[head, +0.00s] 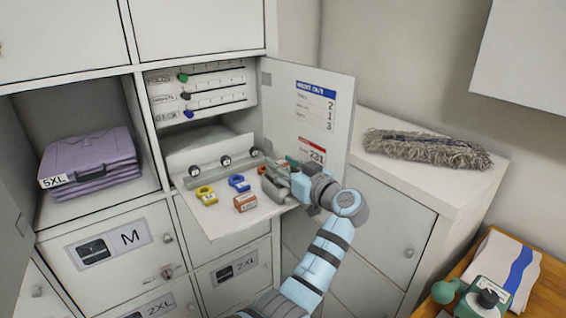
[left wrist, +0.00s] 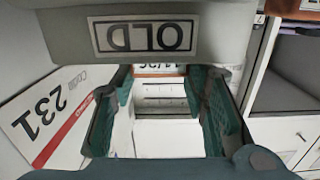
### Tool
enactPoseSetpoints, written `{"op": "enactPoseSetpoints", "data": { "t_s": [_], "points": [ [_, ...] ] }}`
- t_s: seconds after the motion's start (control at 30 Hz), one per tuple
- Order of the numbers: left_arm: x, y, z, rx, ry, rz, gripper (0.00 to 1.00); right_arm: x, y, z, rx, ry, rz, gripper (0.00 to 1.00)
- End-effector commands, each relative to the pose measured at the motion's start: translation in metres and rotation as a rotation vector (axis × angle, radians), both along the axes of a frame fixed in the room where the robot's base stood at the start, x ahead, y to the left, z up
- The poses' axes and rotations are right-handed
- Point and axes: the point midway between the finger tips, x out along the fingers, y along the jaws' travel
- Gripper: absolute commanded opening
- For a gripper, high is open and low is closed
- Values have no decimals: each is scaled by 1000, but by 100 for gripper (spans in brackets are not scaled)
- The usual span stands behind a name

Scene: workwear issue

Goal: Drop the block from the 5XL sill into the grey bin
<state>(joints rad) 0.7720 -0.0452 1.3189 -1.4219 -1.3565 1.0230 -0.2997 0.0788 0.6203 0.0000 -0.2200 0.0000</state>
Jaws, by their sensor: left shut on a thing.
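My left gripper (head: 290,167) is in front of the open locker, above the right end of the lowered white flap. In the left wrist view its teal-padded fingers (left wrist: 160,100) are shut on an orange-brown block (left wrist: 158,70) with a white label. A grey bin (left wrist: 215,42) labelled OLD fills the upper part of the left wrist view, close to the fingers. My right gripper is not in view.
Purple folded clothes (head: 90,165) lie in the 5XL compartment. A mop head (head: 425,148) lies on the right cabinet.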

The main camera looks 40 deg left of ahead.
Motion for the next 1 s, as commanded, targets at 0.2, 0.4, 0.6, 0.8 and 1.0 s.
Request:
{"op": "enactPoseSetpoints", "data": {
  "t_s": [0.2,0.4,0.6,0.8,1.0],
  "points": [
    [1,0,1,0,0,-1,64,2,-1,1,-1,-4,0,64],
    [1,0,1,0,0,-1,64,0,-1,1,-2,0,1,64],
    [-3,-13,1,-1,-1,-4,64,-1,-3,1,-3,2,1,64],
    [-17,-55,4,-4,-2,-4,64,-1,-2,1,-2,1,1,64],
    [-23,-72,5,0,-1,-1,64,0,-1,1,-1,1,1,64]
  ]
}}
